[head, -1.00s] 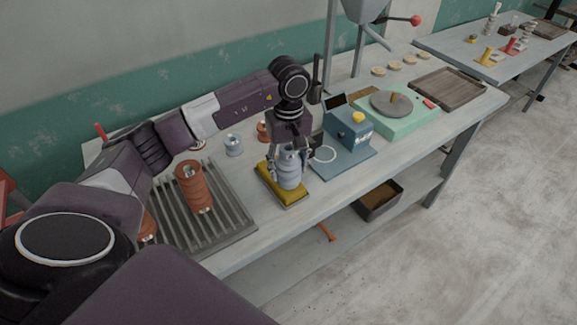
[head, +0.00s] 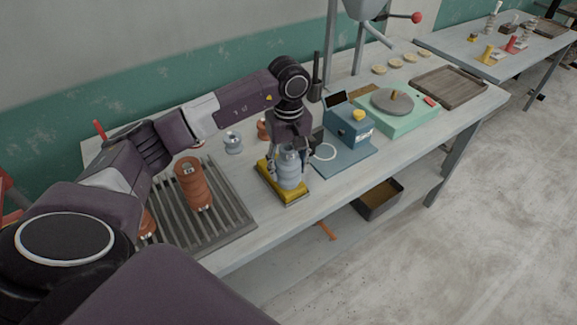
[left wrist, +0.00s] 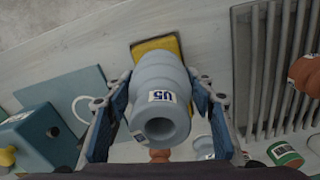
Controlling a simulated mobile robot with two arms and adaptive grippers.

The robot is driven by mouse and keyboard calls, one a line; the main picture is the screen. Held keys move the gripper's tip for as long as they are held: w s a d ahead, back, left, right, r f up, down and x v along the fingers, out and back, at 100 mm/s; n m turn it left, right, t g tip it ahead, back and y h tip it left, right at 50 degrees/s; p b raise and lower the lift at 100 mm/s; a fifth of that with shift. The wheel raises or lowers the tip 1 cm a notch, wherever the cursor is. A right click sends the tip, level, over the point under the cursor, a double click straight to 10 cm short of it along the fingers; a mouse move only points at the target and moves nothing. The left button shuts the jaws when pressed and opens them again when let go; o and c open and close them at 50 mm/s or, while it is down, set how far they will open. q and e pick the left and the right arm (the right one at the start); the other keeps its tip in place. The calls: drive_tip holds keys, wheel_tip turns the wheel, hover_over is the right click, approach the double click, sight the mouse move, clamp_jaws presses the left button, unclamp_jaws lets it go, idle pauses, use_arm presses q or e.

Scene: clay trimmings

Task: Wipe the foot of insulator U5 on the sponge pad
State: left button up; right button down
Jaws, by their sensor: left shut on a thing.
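Insulator U5 (head: 289,170) is a grey-blue ribbed cylinder held upright at the sponge pad. In the left wrist view its U5 label (left wrist: 162,97) and hollow top face the camera. The yellow sponge pad (head: 295,196) lies in a dark tray on the bench; it also shows in the left wrist view (left wrist: 157,45) behind the insulator. My left gripper (head: 290,158) is shut on insulator U5, one finger on each side. The foot is low over the pad; whether it touches is hard to tell. My right gripper is not in view.
Left of the pad is a slatted rack (head: 225,211) with brown insulators (head: 192,184). A small grey insulator (head: 233,143) stands behind. Right of the pad is a blue scale-like device (head: 347,133), then a green turntable unit (head: 398,108). The bench's front edge is close.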

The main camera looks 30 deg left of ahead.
use_arm(q)
drive_tip(key=shift+f, duration=0.1)
drive_tip(key=shift+a, duration=0.1)
idle(0.3)
